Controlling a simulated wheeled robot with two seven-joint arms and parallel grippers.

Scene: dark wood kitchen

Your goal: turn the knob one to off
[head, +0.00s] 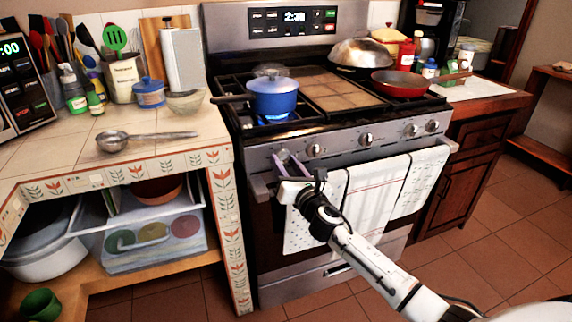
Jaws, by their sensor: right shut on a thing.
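The stove (262,158) has a row of round silver knobs along its front panel. My right gripper (287,162) is at the left end of this row, shut on knob one, which its fingers mostly hide. The other visible knobs, such as the one just to the right (313,150), are free. A blue flame (276,117) burns under the blue lidded pot (274,98) on the front left burner. My left gripper is not in view.
Towels (365,190) hang on the oven handle just below my right gripper. A red pan (405,84) and a domed wok lid (360,52) sit on the stove's right side. A ladle (113,141) lies on the tiled counter at left. Floor at right is clear.

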